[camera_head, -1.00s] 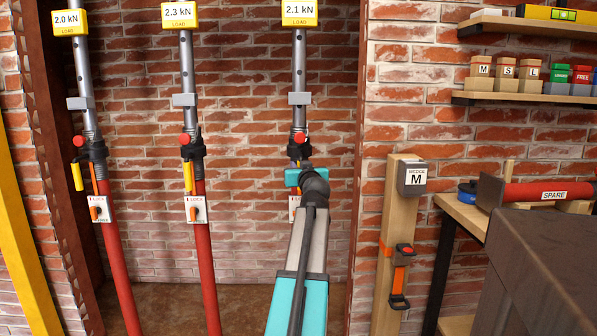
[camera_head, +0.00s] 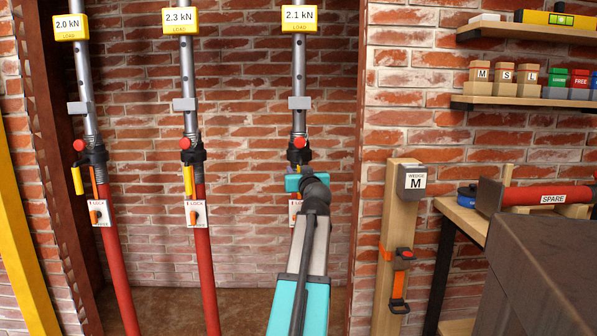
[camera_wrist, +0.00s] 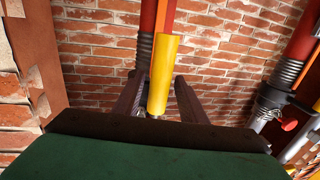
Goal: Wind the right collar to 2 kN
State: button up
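Three red props with grey upper tubes stand in the wall recess. The right prop's load display (camera_head: 299,18) reads 2.1 kN. Its collar (camera_head: 300,155) is black with a red knob (camera_head: 299,143). My gripper (camera_wrist: 163,78) is at this collar, mostly hidden behind my arm in the head view. In the wrist view its two dark fingers lie on either side of a yellow handle (camera_wrist: 164,70), close against it. I cannot tell whether they press on it. The right prop's lock plate (camera_head: 294,208) is almost wholly covered by my arm.
The left display (camera_head: 70,26) reads 2.0 kN and the middle one (camera_head: 180,20) 2.3 kN. A wooden post (camera_head: 398,225) with a wedge box (camera_head: 411,180) stands right of the recess, beside a bench holding a spare red prop (camera_head: 550,195).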

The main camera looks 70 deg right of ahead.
jog(key=p+v, duration=0.1)
jog(key=v, duration=1.1)
jog(key=shift+a+p, duration=0.15)
jog(key=shift+p, duration=0.2)
jog(key=shift+s+f, duration=0.1)
jog(key=shift+s, duration=0.05)
